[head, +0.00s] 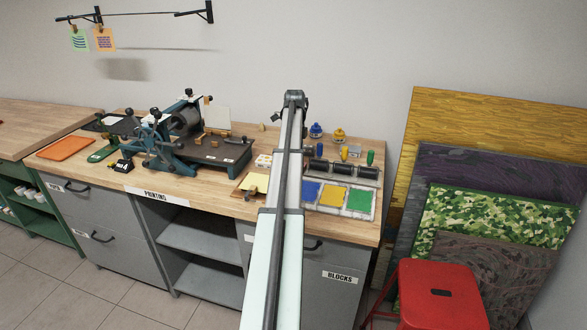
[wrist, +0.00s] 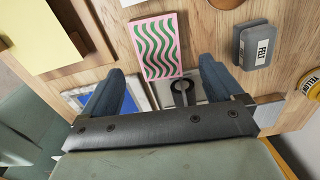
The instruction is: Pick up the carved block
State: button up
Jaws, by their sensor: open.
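The carved block, as best I can tell, is a pink block with green wavy lines (wrist: 160,42), seen in the wrist view lying on the wooden bench top. My gripper (wrist: 163,68) is open, with one dark blue finger on each side of the block's near end. The block lies mostly beyond the fingertips, and nothing is held. I cannot tell how far the fingers are above the bench. In the head view I cannot make out this block; my arm covers the middle of the bench.
A grey block labelled FELT (wrist: 254,45) lies right of the pink block. A yellow sheet on a wooden board (wrist: 42,35) is at the left. Ink trays in blue, yellow and green (head: 334,197) sit at the bench's right. A printing press (head: 190,135) stands left of my arm.

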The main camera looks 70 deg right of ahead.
jog(key=shift+w+f, duration=0.15)
jog(key=shift+f, duration=2.5)
jog(key=c, duration=1.2)
